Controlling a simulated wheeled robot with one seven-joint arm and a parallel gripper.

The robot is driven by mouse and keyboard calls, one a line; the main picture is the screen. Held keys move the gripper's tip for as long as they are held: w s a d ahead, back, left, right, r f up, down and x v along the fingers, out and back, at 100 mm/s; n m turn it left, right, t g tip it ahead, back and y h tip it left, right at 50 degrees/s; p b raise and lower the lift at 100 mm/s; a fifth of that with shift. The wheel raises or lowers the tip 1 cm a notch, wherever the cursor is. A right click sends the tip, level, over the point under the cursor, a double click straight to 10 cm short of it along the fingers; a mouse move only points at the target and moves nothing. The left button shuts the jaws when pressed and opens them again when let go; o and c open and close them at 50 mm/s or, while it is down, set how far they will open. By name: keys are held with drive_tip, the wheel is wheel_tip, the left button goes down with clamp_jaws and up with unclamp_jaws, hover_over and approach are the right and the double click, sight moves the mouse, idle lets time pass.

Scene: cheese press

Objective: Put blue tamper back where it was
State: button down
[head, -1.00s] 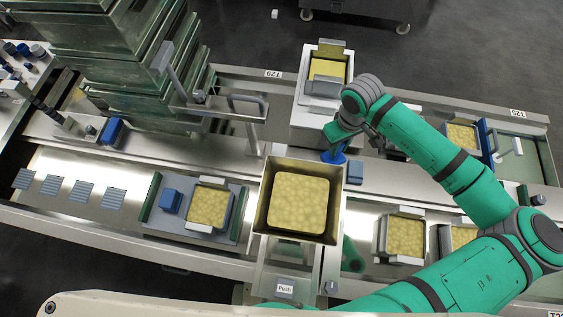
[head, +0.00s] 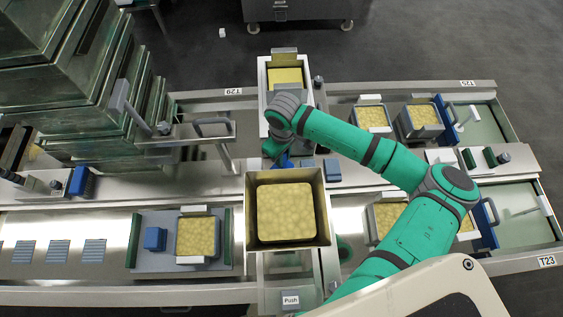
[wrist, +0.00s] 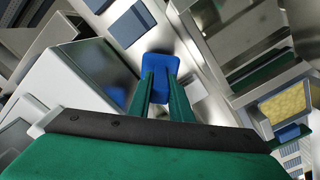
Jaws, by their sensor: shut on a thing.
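The blue tamper (head: 283,160) is in my gripper (head: 275,150), just behind the steel hopper of curd in the head view. Its blue plate also shows in the wrist view (wrist: 160,64), beyond the two green fingertips (wrist: 163,88). The fingers are closed on its handle, which they mostly hide. The tamper is over the steel strip between the hopper and the white machine. I cannot tell whether its plate touches the surface below.
The hopper (head: 250,212) stands close in front of my gripper, and the white machine (head: 265,95) stands behind it. Blue-grey blocks (head: 332,169) lie to the right. Filled moulds (head: 372,117) stand on the conveyors. Stacked green crates (head: 100,110) rise at left.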

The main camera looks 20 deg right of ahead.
drive_tip(key=shift+f, duration=1.95)
drive_tip(key=shift+f, duration=0.15)
drive_tip(key=c, duration=1.6)
unclamp_jaws()
wheel_tip(320, 180, up, 12)
drive_tip(key=shift+r, duration=0.2)
drive_tip(key=shift+f, duration=0.1)
wheel_tip(320, 180, down, 12)
drive_tip(key=shift+f, duration=0.1)
